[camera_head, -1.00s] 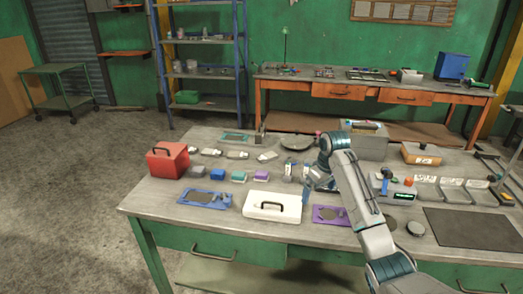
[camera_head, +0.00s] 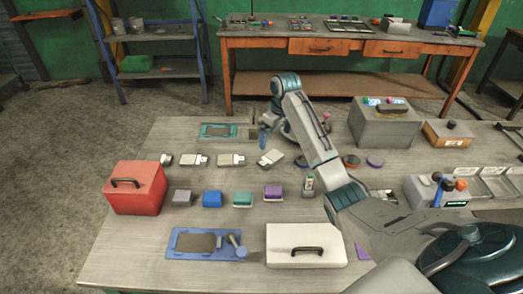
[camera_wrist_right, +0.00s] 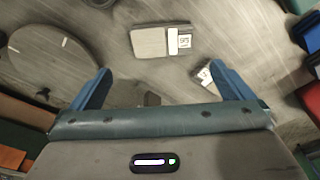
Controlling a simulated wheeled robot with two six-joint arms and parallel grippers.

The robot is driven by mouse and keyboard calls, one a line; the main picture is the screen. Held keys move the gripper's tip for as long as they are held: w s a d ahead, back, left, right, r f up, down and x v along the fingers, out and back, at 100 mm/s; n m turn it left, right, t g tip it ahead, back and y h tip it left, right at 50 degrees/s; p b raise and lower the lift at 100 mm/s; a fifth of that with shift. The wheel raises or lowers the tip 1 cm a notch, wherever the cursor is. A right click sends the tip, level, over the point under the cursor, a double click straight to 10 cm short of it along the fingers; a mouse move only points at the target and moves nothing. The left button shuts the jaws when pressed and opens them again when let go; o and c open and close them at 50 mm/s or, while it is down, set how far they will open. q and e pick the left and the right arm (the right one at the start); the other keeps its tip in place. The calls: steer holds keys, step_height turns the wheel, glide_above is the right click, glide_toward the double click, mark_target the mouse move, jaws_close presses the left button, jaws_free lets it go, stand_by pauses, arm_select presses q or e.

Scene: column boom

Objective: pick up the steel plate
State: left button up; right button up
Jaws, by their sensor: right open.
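Several flat grey plates with white labels lie in a row on the workbench: one (camera_head: 195,160) at the left, one (camera_head: 231,160) in the middle and a tilted one (camera_head: 270,158). I cannot tell which piece is the steel plate. My right gripper (camera_head: 264,137) is open above the back of the bench, just behind this row. In the wrist view a labelled grey plate (camera_wrist_right: 152,41) lies ahead of the open blue fingers (camera_wrist_right: 162,88), apart from them. A small labelled piece (camera_wrist_right: 205,75) is partly hidden by the right-hand finger. My left gripper is out of view.
A round grey disc (camera_wrist_right: 52,57) is beside the gripper, mostly behind my arm in the head view. A teal frame (camera_head: 218,131) lies left of it. A red box (camera_head: 136,187), coloured blocks (camera_head: 212,199), a white case (camera_head: 306,245) and a grey toolbox (camera_head: 384,122) surround the row.

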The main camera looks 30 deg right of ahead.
steer(key=p, duration=0.1)
glide_above(270, 157)
steer(key=s, duration=0.2)
steer(key=f, duration=0.4)
steer(key=shift+s+d+f, duration=0.1)
steer(key=shift+d, duration=0.1)
steer(key=shift+f, duration=0.3)
steer(key=f+p, duration=0.1)
steer(key=f, duration=0.1)
steer(key=w+f+p, duration=0.1)
steer(key=f, duration=0.1)
steer(key=shift+w+a+f, duration=0.15)
steer(key=shift+a, duration=0.05)
steer(key=shift+f, duration=0.45)
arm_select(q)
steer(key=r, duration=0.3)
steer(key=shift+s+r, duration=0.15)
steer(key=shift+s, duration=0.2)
arm_select(e)
steer(key=c, duration=1.1)
steer(key=shift+w+r, duration=0.2)
steer(key=shift+r, duration=0.1)
steer(key=shift+c, duration=0.4)
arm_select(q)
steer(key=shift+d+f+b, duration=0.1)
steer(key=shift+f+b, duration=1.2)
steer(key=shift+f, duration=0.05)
arm_select(e)
step_height(270, 157, up, 10)
steer(key=shift+f, duration=0.2)
